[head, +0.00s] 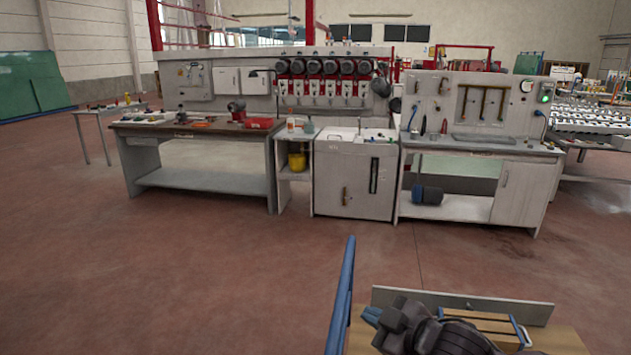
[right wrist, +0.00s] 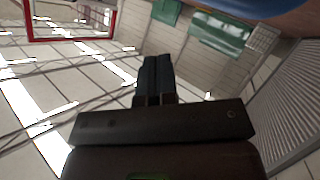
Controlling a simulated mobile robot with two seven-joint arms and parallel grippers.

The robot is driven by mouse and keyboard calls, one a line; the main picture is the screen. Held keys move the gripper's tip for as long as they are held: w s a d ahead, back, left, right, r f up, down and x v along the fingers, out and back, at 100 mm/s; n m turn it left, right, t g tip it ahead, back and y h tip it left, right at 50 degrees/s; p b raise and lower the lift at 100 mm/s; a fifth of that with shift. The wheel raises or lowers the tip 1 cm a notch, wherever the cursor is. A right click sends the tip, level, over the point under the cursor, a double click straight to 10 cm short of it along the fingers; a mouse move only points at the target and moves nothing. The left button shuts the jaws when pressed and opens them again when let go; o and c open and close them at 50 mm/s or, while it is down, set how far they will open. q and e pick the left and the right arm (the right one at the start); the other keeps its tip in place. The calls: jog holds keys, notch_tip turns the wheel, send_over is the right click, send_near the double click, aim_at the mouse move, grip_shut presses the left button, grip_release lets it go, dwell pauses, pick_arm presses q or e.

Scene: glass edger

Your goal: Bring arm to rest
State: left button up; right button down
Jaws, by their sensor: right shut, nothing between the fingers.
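My right gripper (head: 372,316) is low in the head view, with its dark arm coming in from the bottom edge. Its fingers point to the left, and it is in front of a wooden surface. In the right wrist view its two dark fingers (right wrist: 157,75) lie together, shut, with nothing held between them. That view looks up past the fingers at the roof and a wall. My left gripper is in neither view.
Close by are a blue rail (head: 341,300), a grey panel (head: 460,304) and wooden slats (head: 480,326) near my right arm. Farther off stand a long workbench (head: 200,128), a white cabinet (head: 354,185) and a second bench (head: 480,150). Open red floor (head: 180,270) lies between.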

jog(key=s+d+f+m+t+h+b, duration=0.1)
jog(key=s+d+f+m+h, duration=0.3)
jog(key=s+d+f+m, duration=0.45)
jog(key=s+d+f+m+t+h+b, duration=0.1)
jog(key=s+d+f+m+h, duration=0.3)
jog(key=d+f, duration=0.55)
jog(key=s+f+g+h, duration=0.1)
jog(key=s+f, duration=0.7)
jog(key=s, duration=0.1)
jog(key=shift+a, duration=0.45)
